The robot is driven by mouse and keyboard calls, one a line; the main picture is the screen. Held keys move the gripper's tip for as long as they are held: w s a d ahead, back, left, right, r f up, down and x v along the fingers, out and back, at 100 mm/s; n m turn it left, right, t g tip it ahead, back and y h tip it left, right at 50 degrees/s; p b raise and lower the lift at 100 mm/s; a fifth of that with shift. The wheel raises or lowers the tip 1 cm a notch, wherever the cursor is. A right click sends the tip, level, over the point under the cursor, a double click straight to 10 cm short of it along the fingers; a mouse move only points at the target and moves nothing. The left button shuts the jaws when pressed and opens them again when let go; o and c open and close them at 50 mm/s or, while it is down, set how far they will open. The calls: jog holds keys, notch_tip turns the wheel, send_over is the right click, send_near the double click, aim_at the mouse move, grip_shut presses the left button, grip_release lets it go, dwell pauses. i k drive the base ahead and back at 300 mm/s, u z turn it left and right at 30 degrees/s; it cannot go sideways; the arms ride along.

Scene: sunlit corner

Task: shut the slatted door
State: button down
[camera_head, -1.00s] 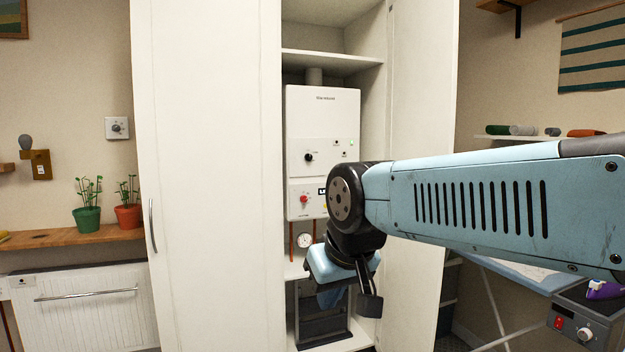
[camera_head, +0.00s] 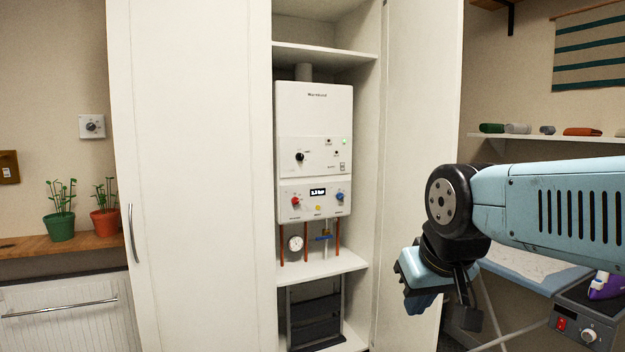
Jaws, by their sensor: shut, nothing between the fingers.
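A tall white cupboard stands in the middle of the head view. Its left door (camera_head: 195,180) swings out on the left and has a curved metal handle (camera_head: 133,233). Its right door (camera_head: 420,110) stands open on the right. Both visible door faces look plain, and I see no slats on them. My gripper (camera_head: 446,295) is in front of the right door's lower part, partly covering it. It is shut and empty. Its fingertips are hard to make out, and I cannot tell whether it touches the door.
Inside the cupboard are a white boiler (camera_head: 315,150), a gauge (camera_head: 295,243) and a dark step stool (camera_head: 316,318). Plant pots (camera_head: 60,226) stand on a wooden shelf above a ribbed white radiator (camera_head: 60,318) at left. An ironing board (camera_head: 530,268) and control box (camera_head: 590,312) are at right.

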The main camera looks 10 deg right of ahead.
aim_at(421, 65)
jog(key=z, duration=0.1)
jog(key=i, duration=1)
jog(key=u, duration=0.1)
jog(key=k, duration=1.25)
jog(key=z, duration=0.35)
jog(key=i, duration=1)
jog(key=z, duration=0.7)
jog(key=i, duration=0.35)
jog(key=z, duration=0.2)
